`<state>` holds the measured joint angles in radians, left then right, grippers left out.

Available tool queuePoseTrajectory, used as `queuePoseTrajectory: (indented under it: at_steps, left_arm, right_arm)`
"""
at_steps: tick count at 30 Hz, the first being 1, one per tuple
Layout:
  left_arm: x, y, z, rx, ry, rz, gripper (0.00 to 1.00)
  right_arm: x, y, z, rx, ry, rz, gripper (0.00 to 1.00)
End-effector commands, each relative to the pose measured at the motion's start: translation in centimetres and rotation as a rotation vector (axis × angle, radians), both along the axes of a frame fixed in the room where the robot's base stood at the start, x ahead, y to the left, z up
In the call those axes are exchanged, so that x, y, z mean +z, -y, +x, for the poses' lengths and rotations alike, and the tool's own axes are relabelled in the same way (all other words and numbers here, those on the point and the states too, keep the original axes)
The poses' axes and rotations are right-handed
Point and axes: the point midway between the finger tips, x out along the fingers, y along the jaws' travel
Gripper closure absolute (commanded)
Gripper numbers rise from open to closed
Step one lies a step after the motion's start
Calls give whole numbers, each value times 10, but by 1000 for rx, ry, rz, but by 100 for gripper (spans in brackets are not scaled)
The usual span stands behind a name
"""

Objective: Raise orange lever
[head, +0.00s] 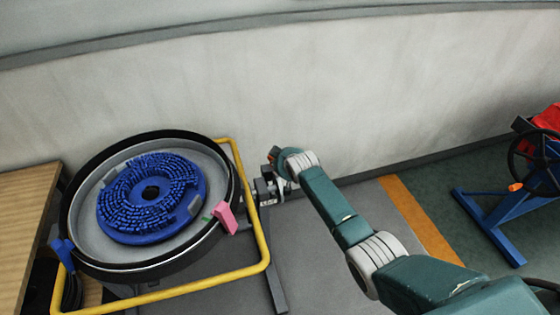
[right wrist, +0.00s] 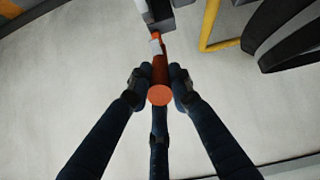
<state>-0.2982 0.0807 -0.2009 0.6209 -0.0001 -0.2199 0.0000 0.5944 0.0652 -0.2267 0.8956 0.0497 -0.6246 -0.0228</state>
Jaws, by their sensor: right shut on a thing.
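The orange lever (right wrist: 160,94) shows in the right wrist view with its round end toward the camera. My right gripper (right wrist: 158,84) is shut on it, with dark fingers on both sides of the shaft. The far end of the lever meets a grey bracket at the top of that view. My left gripper is not in view.
The tank holds a blue round brush (head: 140,232) and has a pink piece (head: 224,217) on its rim. A yellow tube frame (head: 262,240) surrounds it. A wooden surface (head: 25,215) is at left, a blue stand (head: 490,225) at right. A pale wall (head: 330,80) is behind.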

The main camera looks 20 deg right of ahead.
Motion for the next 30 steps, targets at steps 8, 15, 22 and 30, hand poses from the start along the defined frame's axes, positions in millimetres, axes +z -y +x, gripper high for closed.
queuePoseTrajectory:
  at_steps: [8,15,22,30]
  left_arm:
    - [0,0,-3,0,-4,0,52]
    - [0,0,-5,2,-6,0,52]
    - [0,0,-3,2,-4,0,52]
    - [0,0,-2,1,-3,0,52]
  right_arm:
    - [4,0,2,0,9,-1,61]
    - [4,0,0,0,6,0,61]
    - [16,0,-14,1,8,0,61]
    - [44,2,-46,2,9,-1,61]
